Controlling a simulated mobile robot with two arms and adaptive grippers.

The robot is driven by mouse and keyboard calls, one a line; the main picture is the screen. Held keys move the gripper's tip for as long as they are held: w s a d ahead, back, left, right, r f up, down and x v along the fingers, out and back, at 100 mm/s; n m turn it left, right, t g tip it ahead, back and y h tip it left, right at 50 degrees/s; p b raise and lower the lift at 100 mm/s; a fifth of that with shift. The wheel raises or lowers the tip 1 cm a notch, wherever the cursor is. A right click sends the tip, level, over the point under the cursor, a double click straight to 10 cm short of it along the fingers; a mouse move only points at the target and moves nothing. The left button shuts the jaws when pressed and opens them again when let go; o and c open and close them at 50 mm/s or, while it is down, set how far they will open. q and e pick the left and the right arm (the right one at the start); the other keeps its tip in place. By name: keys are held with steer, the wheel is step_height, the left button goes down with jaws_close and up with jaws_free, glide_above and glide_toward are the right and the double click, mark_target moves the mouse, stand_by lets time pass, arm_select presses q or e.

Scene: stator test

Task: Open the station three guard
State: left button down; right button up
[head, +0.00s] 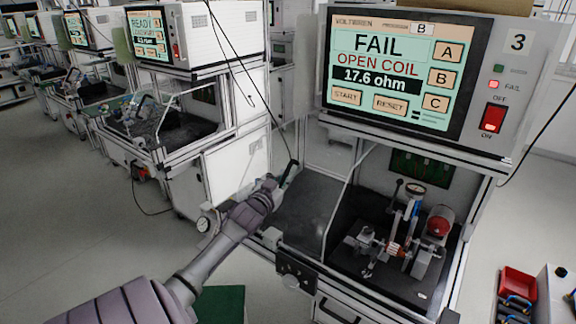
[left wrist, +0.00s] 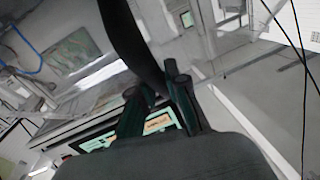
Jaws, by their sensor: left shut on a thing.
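Station three (head: 517,42) stands at the right in the head view, with its number on the screen housing. A thin pale bar (head: 350,198) of its guard slants down across the left part of the work bay. How far the guard stands open is hard to tell. My left gripper (head: 284,180) is at the left front of the bay. It is shut on a dark handle, which shows as a thick dark curved bar (left wrist: 133,40) between the fingers (left wrist: 157,100) in the left wrist view. My right gripper is not in view.
The station screen (head: 392,70) reads FAIL, OPEN COIL, 17.6 ohm. A fixture with a red round part (head: 438,222) sits in the bay. Another station (head: 160,32) stands to the left. A red bin (head: 516,290) is at the lower right. Open floor lies at the left.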

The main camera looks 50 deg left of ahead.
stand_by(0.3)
arm_select(q)
steer(key=c, duration=1.2)
jaws_free()
steer(key=shift+o, duration=0.2)
steer(key=shift+s+d+f, duration=0.1)
steer(key=shift+s+d, duration=0.1)
steer(key=shift+s, duration=0.2)
steer(key=v, duration=1.1)
